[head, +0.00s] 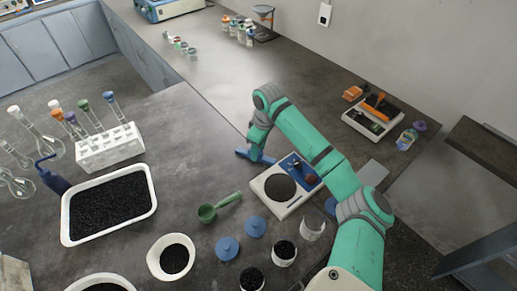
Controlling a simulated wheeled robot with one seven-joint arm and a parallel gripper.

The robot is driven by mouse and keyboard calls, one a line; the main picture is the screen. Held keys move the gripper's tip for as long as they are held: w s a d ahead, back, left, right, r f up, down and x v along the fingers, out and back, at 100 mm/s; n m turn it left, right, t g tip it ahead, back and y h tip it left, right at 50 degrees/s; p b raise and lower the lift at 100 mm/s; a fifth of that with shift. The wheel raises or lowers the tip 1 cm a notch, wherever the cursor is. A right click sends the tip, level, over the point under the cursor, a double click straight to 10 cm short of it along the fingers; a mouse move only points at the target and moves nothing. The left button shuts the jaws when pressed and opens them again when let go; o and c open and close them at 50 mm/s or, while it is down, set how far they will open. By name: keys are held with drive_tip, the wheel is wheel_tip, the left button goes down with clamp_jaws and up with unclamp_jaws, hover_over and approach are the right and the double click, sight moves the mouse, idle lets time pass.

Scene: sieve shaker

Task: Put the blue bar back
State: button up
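The blue bar (242,153) is a short, flat blue piece left of and behind the white and blue shaker base (268,201). My gripper (258,150) is right at the bar, pointing down, and overlaps its middle. The fingers are too small and hidden to tell whether they are shut on it. I cannot tell whether the bar touches the table or is held above it. The shaker base has a dark round plate (280,187) and a blue panel. My arm crosses in front of the base's right side.
A green scoop (218,207), blue lids (227,248), and several cups of black grains (285,252) stand in front. A white tray of black grains (148,205) and a test tube rack (110,150) are left. A scale-like device (373,117) is right.

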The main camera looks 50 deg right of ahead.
sight(262, 160)
drive_tip(key=shift+r, duration=0.15)
wheel_tip(262, 160, up, 13)
drive_tip(key=s, duration=0.1)
drive_tip(key=shift+s+d, duration=0.15)
drive_tip(key=shift+s, duration=0.1)
idle(0.5)
drive_tip(key=shift+s, duration=0.1)
